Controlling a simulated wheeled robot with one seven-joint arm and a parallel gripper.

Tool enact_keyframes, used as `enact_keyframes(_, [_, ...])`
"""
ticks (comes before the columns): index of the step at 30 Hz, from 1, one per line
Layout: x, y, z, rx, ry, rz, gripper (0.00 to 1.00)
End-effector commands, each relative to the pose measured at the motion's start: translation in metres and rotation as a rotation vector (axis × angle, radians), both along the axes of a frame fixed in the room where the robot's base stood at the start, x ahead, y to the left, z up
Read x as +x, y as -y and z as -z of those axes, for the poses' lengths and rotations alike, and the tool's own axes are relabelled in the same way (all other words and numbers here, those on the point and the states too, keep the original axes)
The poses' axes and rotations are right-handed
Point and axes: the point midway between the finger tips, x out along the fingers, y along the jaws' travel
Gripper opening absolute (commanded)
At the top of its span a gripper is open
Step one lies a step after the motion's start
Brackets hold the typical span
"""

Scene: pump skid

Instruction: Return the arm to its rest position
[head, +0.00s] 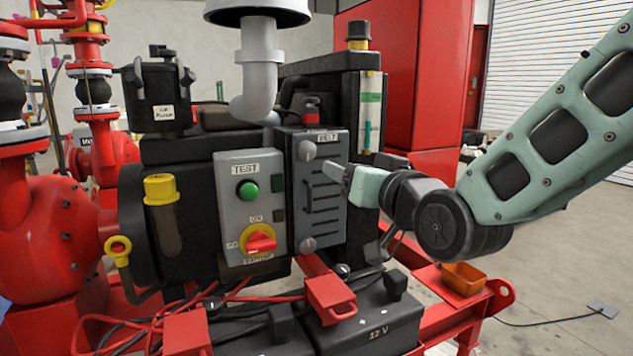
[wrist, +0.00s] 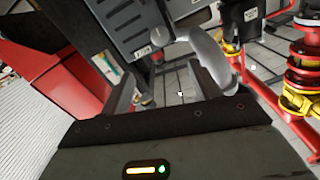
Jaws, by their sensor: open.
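My arm (head: 540,135) is pale green with dark joints and reaches in from the right. My gripper (head: 345,180) is in front of the right edge of the grey belt cover (head: 318,210); whether it touches the cover cannot be told. In the wrist view my gripper (wrist: 165,90) has its two fingers apart, with nothing held between them. The belt cover also shows there (wrist: 135,28), beyond the fingers.
The grey control box (head: 248,215) with a green button and red switch is left of the cover. Below are a battery (head: 360,325) and an orange tray (head: 463,278). A red cabinet (head: 415,75) stands behind. Floor at right looks mostly open.

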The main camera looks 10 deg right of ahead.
Motion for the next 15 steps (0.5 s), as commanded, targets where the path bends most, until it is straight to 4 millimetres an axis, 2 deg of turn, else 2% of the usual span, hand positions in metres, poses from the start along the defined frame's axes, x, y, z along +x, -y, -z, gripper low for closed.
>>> enact_keyframes(4, [-0.002,-0.006,0.004,-0.012,-0.034,-0.017,0.62])
enact_keyframes(8, [-0.016,-0.031,0.027,-0.071,-0.199,-0.098,0.62])
enact_keyframes(11, [-0.041,-0.055,0.056,-0.153,-0.390,-0.188,0.62])
enact_keyframes(15, [-0.092,-0.077,0.093,-0.299,-0.667,-0.318,0.62])
